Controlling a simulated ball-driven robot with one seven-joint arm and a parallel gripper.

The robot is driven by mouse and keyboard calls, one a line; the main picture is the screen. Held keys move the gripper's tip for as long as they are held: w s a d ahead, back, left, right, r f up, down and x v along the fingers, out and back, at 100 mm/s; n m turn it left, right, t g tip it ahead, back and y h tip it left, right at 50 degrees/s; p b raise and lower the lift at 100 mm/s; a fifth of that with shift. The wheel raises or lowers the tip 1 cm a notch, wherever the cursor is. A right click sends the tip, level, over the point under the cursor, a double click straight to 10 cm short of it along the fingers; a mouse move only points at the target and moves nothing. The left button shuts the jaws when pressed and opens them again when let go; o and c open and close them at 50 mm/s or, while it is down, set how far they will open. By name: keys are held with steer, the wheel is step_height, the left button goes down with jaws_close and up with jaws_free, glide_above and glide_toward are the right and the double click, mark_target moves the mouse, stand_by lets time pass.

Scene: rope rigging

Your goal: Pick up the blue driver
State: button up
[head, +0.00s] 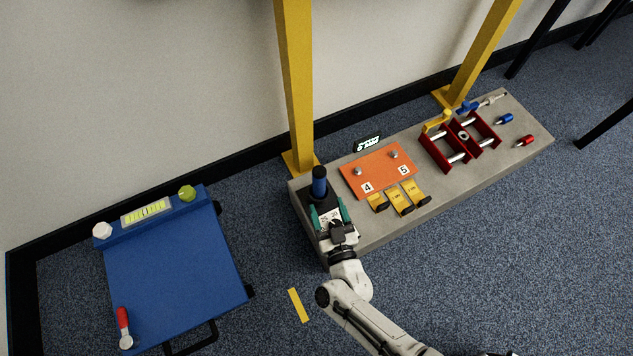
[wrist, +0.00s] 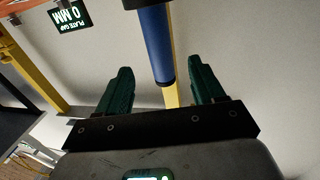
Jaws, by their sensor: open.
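The blue driver (head: 319,182) stands upright at the left end of the grey bench, its blue handle above a black holder (head: 322,199). In the wrist view the blue handle (wrist: 155,45) comes down from the top, and its end appears between my two green fingers. My gripper (head: 329,210) is open and empty just in front of the driver; it also shows in the wrist view (wrist: 160,75). I cannot tell from the pictures how far the handle is between the fingers in depth. The driver's lower part is hidden.
A yellow post (head: 296,90) rises behind the driver. A blue cart (head: 175,270) stands left, with open carpet between.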

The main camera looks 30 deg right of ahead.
mark_target(321, 188)
steer(key=w+b, duration=0.1)
steer(key=w, duration=0.2)
steer(key=w+d+b, duration=0.1)
steer(key=w, duration=0.2)
steer(key=w+d, duration=0.1)
steer(key=w, duration=0.1)
steer(key=shift+w+f+b, duration=0.1)
steer(key=shift+w+b, duration=0.3)
steer(key=shift+c, duration=0.4)
steer(key=c, duration=1)
